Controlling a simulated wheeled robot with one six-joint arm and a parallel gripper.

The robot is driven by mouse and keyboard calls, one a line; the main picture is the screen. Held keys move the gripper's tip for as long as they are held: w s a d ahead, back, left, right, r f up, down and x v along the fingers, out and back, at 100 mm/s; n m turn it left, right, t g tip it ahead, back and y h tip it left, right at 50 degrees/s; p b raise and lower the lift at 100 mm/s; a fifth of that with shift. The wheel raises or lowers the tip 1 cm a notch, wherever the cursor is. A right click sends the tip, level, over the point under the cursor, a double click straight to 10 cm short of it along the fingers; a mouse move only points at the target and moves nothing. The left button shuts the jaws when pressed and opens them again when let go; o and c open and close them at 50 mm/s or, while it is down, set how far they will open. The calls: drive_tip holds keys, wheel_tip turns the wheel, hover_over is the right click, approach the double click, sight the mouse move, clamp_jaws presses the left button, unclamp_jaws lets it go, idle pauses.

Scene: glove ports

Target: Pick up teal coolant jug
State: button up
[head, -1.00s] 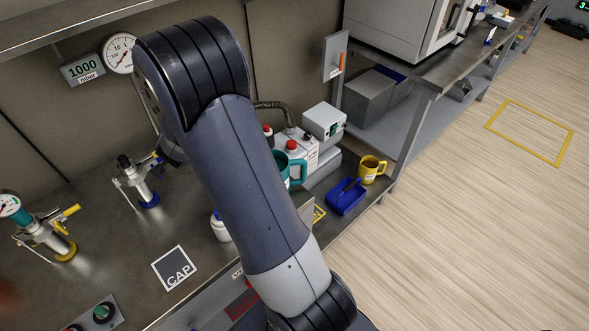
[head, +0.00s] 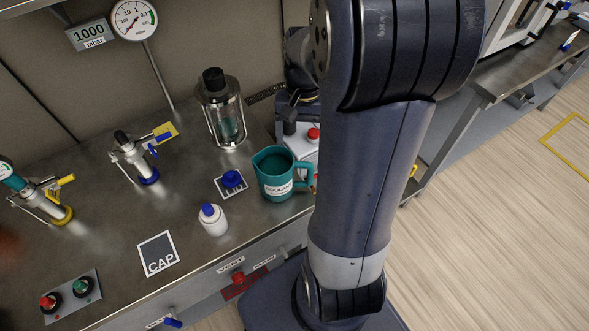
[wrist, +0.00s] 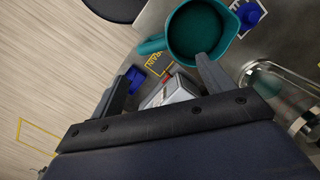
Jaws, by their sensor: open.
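The teal coolant jug (head: 274,180) stands upright near the front edge of the steel bench, its label facing the head camera and its handle to the right. In the wrist view the jug (wrist: 183,45) is at the top, seen from above into its open mouth. My gripper (wrist: 160,86) is open with nothing between its fingers; the right finger's tip appears close to the jug's rim. In the head view my gripper (head: 291,112) is partly hidden by my arm, behind the jug. I cannot tell whether it touches the jug.

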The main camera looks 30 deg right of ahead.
hover_over(301, 182)
wheel_tip(301, 182, down, 10)
drive_tip(key=shift+f, duration=0.25)
drive_tip(key=shift+c, duration=0.2)
clamp_jaws()
idle(0.8)
